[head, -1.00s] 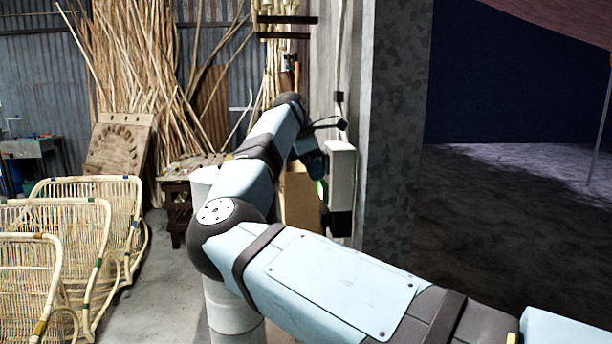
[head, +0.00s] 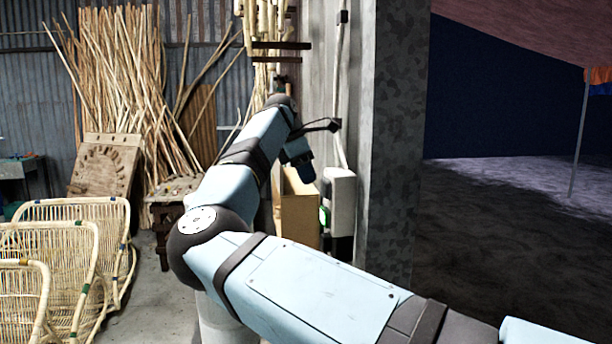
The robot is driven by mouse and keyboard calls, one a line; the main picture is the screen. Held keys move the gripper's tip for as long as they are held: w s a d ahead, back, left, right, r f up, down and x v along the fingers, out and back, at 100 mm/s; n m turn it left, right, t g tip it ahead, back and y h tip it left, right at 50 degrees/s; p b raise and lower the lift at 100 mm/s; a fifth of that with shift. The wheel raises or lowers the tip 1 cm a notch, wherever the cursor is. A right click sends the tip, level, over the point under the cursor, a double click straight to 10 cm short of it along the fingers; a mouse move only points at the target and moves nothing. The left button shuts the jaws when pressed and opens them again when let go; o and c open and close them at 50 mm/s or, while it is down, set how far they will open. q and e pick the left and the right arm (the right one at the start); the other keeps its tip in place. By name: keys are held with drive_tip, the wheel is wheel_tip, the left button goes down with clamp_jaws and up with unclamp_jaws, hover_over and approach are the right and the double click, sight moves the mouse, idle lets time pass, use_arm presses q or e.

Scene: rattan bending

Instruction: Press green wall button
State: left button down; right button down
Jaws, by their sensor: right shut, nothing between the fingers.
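The green button (head: 324,215) shows as a small green patch on the left side of a white wall box (head: 341,201) by the pillar. My right arm comes in from the right and bends up and away to the wall. My right gripper (head: 307,174) hangs at its far end, shut and empty, above and left of the green patch. It looks apart from the button in the picture; the depth gap is hard to judge. The fingertips are small and dark. My left gripper is out of view.
A grey pillar (head: 394,150) stands right of the box, with dark open ground beyond. A cardboard box (head: 299,214) stands behind my arm. Rattan chair frames (head: 60,240) are at the lower left; rattan poles (head: 125,90) lean at the back. Wooden bars (head: 281,45) project above.

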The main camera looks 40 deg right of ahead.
drive_tip(key=w+a+p, duration=0.1)
drive_tip(key=w+a+r+p, duration=0.1)
drive_tip(key=a+p, duration=0.1)
drive_tip(key=w+a+p, duration=0.1)
drive_tip(key=p, duration=0.1)
drive_tip(key=shift+w+a+r, duration=0.25)
drive_tip(key=shift+r, duration=0.05)
